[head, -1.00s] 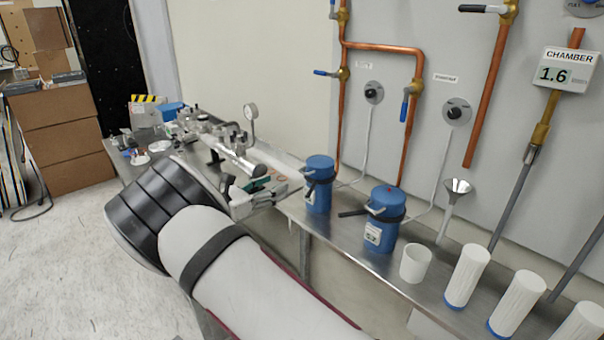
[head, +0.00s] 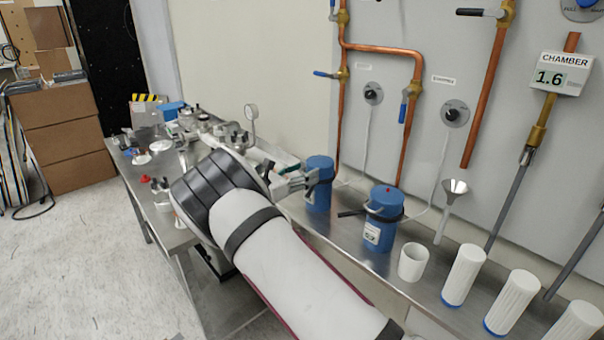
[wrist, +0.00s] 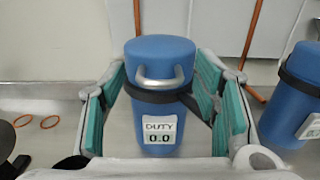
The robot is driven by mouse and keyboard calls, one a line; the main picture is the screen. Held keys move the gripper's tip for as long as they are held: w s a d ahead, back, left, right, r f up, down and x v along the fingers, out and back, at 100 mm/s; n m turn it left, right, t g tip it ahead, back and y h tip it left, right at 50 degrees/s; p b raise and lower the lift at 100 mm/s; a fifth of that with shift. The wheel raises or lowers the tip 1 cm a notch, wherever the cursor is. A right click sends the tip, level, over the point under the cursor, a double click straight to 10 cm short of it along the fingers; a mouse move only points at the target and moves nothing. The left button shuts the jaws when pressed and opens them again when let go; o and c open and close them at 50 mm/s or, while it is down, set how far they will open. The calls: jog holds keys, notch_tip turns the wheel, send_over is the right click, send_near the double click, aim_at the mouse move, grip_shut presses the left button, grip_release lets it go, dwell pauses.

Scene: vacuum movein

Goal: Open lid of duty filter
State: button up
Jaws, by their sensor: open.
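The duty filter (wrist: 155,100) is a blue upright canister labelled "DUTY 0.0", with a dark band around it and a silver handle (wrist: 160,80) on its front. Its blue lid (wrist: 160,46) sits flat on top and looks closed. In the wrist view my gripper (wrist: 158,88) is open, with one teal-padded finger on each side of the canister. No clear contact shows on either pad. In the head view the duty filter (head: 318,190) is the left of two blue canisters, and my gripper (head: 297,182) is at its left side, partly hidden by my arm.
A second blue canister (head: 383,222) stands close on the right, with a dark lever sticking out leftward. A white cup (head: 412,262) and several white filter cartridges (head: 463,276) stand farther right on the metal bench. Copper pipes (head: 411,120) run down the wall behind.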

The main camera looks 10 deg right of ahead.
jog(key=shift+f, duration=0.1)
grip_shut()
